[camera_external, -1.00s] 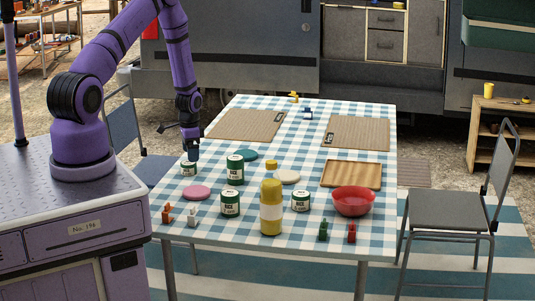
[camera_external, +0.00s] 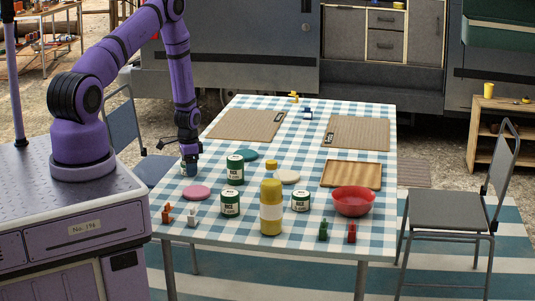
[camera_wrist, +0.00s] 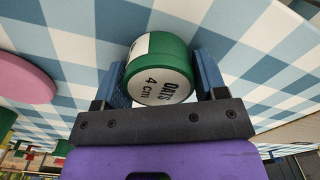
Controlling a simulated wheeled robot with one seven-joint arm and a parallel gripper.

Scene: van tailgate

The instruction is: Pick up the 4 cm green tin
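The green tin (camera_wrist: 160,72) is marked OATS 4 cm on its pale lid and fills the space between my fingers in the wrist view. In the external view it (camera_external: 189,171) stands at the table's left edge, partly hidden by my gripper (camera_external: 189,160). My gripper also shows in the wrist view (camera_wrist: 160,84), with one blue finger on each side of the tin. A narrow gap shows beside the right finger; contact on the left is unclear. The fingers look open around the tin, which rests on the checked cloth.
A taller green tin (camera_external: 235,170) stands to the right. Two more green tins (camera_external: 230,203) (camera_external: 301,201), a pink disc (camera_external: 197,193), a yellow bottle (camera_external: 271,208) and a red bowl (camera_external: 354,201) are on the table (camera_external: 300,240). A chair (camera_external: 125,135) stands at the left.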

